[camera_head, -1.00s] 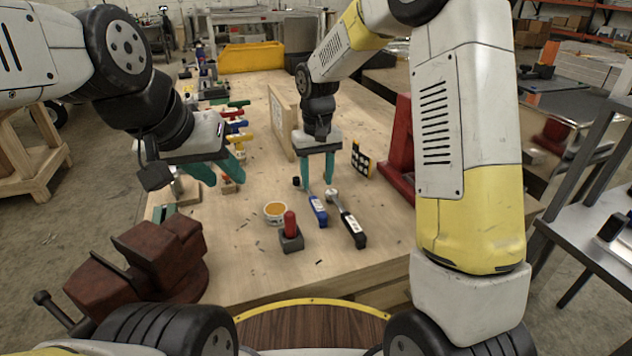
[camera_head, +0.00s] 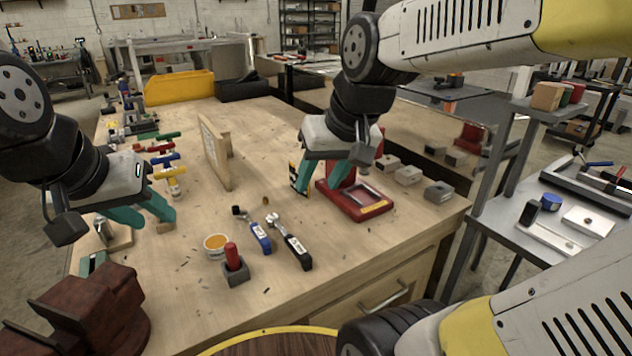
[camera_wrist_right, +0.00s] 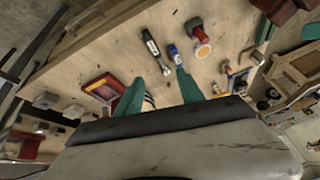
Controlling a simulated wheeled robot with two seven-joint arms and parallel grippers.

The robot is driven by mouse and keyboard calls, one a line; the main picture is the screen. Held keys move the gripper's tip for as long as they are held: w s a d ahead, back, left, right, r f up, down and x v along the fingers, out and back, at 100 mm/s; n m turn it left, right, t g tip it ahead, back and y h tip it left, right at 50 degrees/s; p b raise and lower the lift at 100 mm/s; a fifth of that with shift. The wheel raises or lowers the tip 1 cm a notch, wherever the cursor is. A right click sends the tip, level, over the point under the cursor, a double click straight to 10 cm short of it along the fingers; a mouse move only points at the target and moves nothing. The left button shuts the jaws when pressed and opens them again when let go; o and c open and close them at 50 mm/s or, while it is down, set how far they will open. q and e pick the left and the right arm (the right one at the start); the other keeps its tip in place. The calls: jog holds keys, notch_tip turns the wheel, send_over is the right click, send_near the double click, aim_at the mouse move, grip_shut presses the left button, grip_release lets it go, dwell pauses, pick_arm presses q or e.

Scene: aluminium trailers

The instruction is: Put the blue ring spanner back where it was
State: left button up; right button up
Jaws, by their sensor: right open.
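The blue ring spanner (camera_head: 259,237) lies flat on the wooden bench, with a blue handle and a dark head towards the back. It also shows in the right wrist view (camera_wrist_right: 174,52). A black-handled adjustable wrench (camera_head: 292,246) lies just right of it, apart. My right gripper (camera_head: 322,178) is open and empty, above the bench, behind and to the right of the spanner, near the red stand. In the right wrist view its teal fingers (camera_wrist_right: 160,92) are spread, with nothing between them. My left gripper (camera_head: 146,212) is open and appears empty, at the bench's left side.
A tin (camera_head: 216,246) and a red-handled block (camera_head: 235,265) stand left of the spanner. A red stand (camera_head: 362,202) is at the right, an upright wooden board (camera_head: 215,155) behind. A dark red vise (camera_head: 95,312) is at front left. A metal shelf (camera_head: 520,215) stands beyond the bench's right edge.

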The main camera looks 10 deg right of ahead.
jog(key=s, duration=0.2)
jog(key=s+d+t, duration=0.1)
jog(key=shift+s+f+m, duration=0.15)
jog(key=shift+s+m, duration=0.15)
jog(key=shift+s, duration=0.1)
jog(key=shift+o, duration=0.4)
dwell(0.8)
